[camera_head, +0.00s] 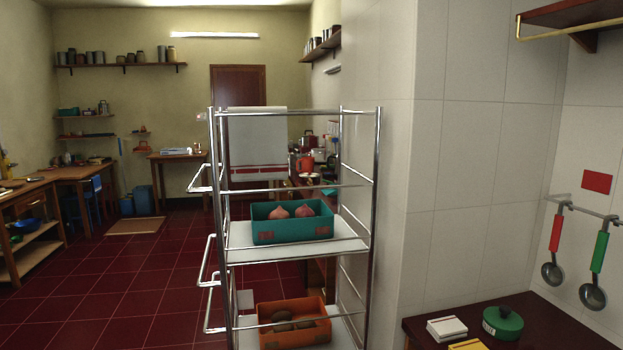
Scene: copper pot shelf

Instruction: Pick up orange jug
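An orange jug-like vessel (305,164) stands on a dark counter (313,192) behind the metal rack, seen through the rack's open frame. It is small and far off, and its handle and lower edge are hard to make out. Neither of my grippers is in view.
A chrome rack (373,200) stands between me and the jug, with a green crate (290,232) of reddish bulbs and an orange crate (295,334) below. A white towel (257,140) hangs on it. A dark table with a green pot (503,322) is at right. Red tiled floor (110,275) is open at left.

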